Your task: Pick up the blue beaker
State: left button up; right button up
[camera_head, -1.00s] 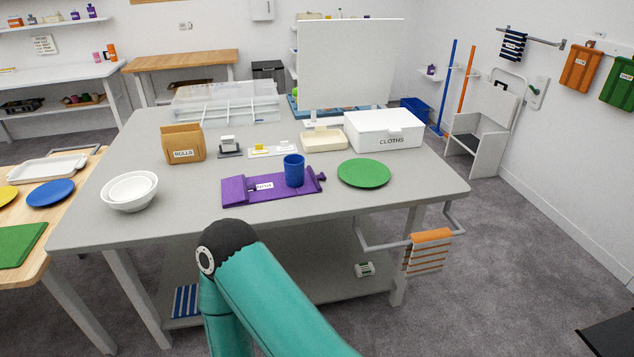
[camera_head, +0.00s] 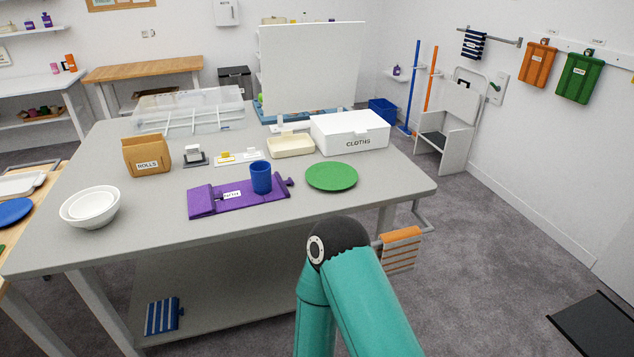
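The blue beaker (camera_head: 260,178) stands upright on a purple tray-like mat (camera_head: 214,202) with a white label, on the grey table. It is near the mat's right end. One teal arm of mine with a dark joint shows at the lower middle, in front of the table's front edge and apart from the beaker. No fingers of either gripper are in view.
A green plate (camera_head: 331,176) lies right of the beaker. White bowls (camera_head: 90,207) stand at the left. Behind are a brown ROLLS bag (camera_head: 147,156), a cream dish (camera_head: 291,146) and a white CLOTHS box (camera_head: 349,132). Bare tabletop (camera_head: 150,225) lies between bowls and mat.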

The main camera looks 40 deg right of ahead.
aim_at(261, 178)
jog(key=z, duration=0.4)
jog(key=i, duration=1)
jog(key=u, duration=0.05)
